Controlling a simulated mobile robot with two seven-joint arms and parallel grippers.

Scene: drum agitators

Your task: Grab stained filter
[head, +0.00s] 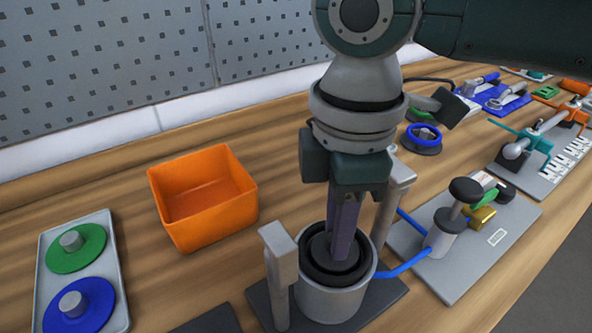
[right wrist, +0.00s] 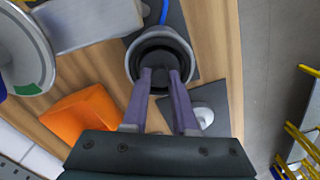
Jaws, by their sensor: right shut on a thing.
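A grey cylindrical housing (head: 325,303) stands on a dark base plate at the front middle; its open top also shows in the right wrist view (right wrist: 160,36). A dark round filter (head: 318,247) sits inside it; I cannot make out stains on it. My right gripper (head: 339,250) points down into the housing, its purple fingers shut on the middle of the dark filter. In the right wrist view the fingertips (right wrist: 161,78) reach into the dark opening and hide part of what they hold. My left gripper is not in view.
An empty orange bin (head: 203,196) stands left of the housing. A grey tray (head: 85,264) with green and blue discs lies at far left. Two grey posts (head: 281,276) flank the housing. A plate with a valve (head: 440,236) and blue tubes is close on the right.

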